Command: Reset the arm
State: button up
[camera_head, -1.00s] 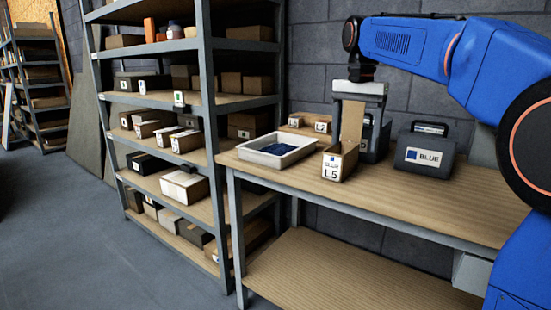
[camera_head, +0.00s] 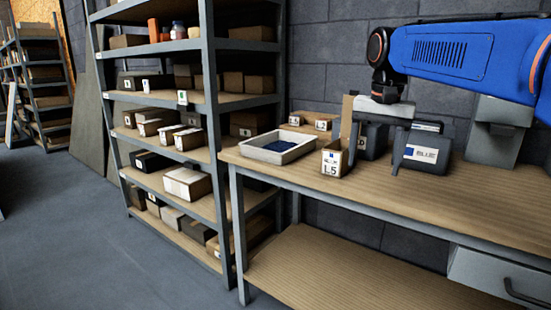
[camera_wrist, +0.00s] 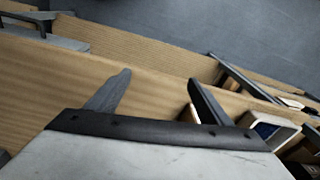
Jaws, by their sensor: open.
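My gripper (camera_head: 379,128) is over the workbench, between the open box marked L5 (camera_head: 332,163) and the dark case marked BLUE (camera_head: 424,155). Its two fingers are spread and hang downward, with nothing seen between them. My blue arm reaches in from the right edge. In the wrist view the gripper (camera_wrist: 157,90) shows two dark fingers set well apart above the wooden bench top (camera_wrist: 150,72). The gripper partly hides the L5 box's raised flap and another dark case behind it.
A white tray (camera_head: 262,156) with blue pieces stands left of the L5 box. Small boxes (camera_head: 311,119) stand behind it. A shelf rack (camera_head: 213,120) full of boxes is at the left. The bench's front right (camera_head: 420,215) is clear, with a drawer (camera_head: 500,278) below.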

jog(key=s+d+f+n+t, duration=0.1)
jog(key=s+d+f+n, duration=0.1)
jog(key=s+f, duration=1)
jog(key=s+d+f+n+t, duration=0.2)
jog(key=s+d+f+n, duration=0.1)
jog(key=s+f, duration=0.9)
jog(key=shift+s+f+n+t, duration=0.3)
jog(key=shift+s, duration=0.2)
